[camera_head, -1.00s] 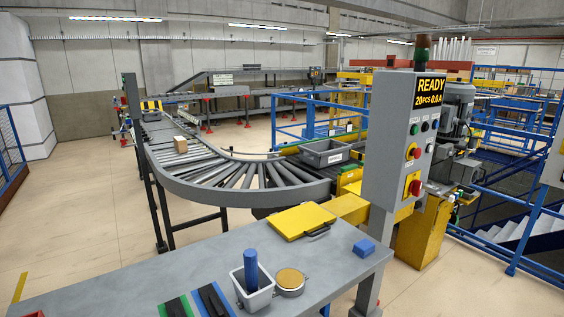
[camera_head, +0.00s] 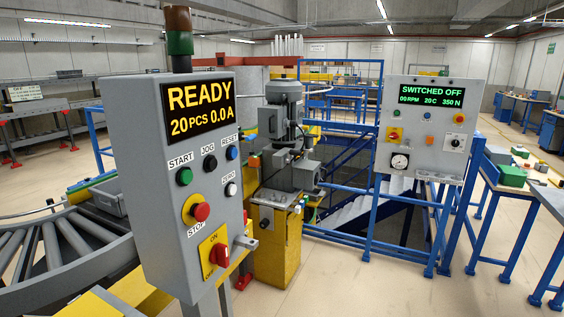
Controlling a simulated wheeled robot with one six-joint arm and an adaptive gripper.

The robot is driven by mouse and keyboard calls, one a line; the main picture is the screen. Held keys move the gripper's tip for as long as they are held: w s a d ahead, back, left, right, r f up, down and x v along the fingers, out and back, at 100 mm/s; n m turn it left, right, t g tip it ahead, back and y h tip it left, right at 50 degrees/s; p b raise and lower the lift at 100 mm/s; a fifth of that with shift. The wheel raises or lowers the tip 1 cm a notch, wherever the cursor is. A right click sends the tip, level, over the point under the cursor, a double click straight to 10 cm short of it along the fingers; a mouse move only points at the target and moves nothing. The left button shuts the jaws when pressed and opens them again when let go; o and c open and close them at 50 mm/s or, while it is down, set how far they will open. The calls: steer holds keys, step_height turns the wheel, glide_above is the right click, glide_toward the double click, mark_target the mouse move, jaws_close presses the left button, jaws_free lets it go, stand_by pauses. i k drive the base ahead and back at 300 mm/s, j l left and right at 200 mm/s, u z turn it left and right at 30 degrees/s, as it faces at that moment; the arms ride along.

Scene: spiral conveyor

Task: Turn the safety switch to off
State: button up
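The safety switch (camera_head: 221,254) is a red rotary handle on a yellow plate at the lower right of the grey control panel (camera_head: 165,240). The word ON shows at the top of its plate; the handle looks roughly upright. The panel's display (camera_head: 199,107) reads READY, 20 PCS, 0.0 A. Above the switch are a red stop button (camera_head: 200,211) on yellow, a green start button (camera_head: 184,176), and black, blue and white buttons. My gripper is not in view.
A grey machine (camera_head: 285,115) on a yellow base (camera_head: 272,250) stands between the panels. The roller conveyor (camera_head: 80,262) curves at left. Floor (camera_head: 340,285) is clear at lower right.

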mark_target(220, 255)
steer(key=i+l+u, duration=0.3)
steer(key=i, duration=0.2)
steer(key=i+l+u, duration=0.25)
steer(key=i+l, duration=0.15)
steer(key=i+l+u, duration=0.45)
steer(key=l+u, duration=0.2)
steer(key=i+l+u, duration=0.15)
steer(key=l+u, duration=0.15)
steer(key=i+l+u, duration=0.15)
steer(key=l+u, duration=0.5)
steer(key=l, duration=0.2)
